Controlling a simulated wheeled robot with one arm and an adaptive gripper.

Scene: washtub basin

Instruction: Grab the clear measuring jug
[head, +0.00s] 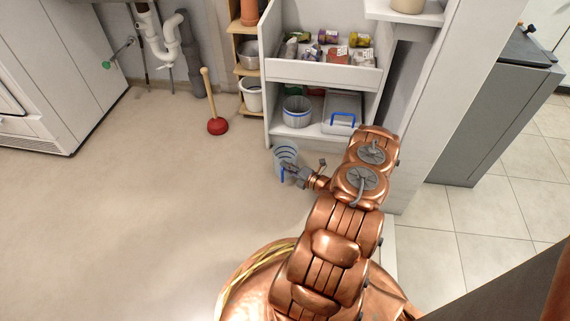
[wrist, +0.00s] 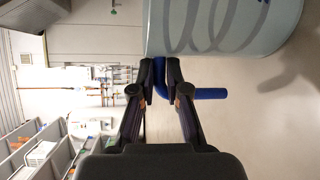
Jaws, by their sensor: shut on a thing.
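The clear measuring jug (head: 285,152) has a pale bluish body with dark curved markings and a blue handle. In the head view it is left of the end of my arm, in front of the white shelf unit. In the wrist view the jug (wrist: 215,28) fills the top right, with its blue handle (wrist: 208,94) below the body. My gripper (wrist: 160,78) is shut on the handle, with the fingertips close to the jug wall. In the head view my gripper (head: 289,174) partly covers the jug's lower part. I cannot tell how high the jug is above the floor.
The white shelf unit (head: 322,76) holds several small packs above, with a grey bucket (head: 297,111) and a lidded box (head: 342,112) below. A red plunger (head: 217,126) stands on the floor. The floor (head: 130,200) to the left is clear.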

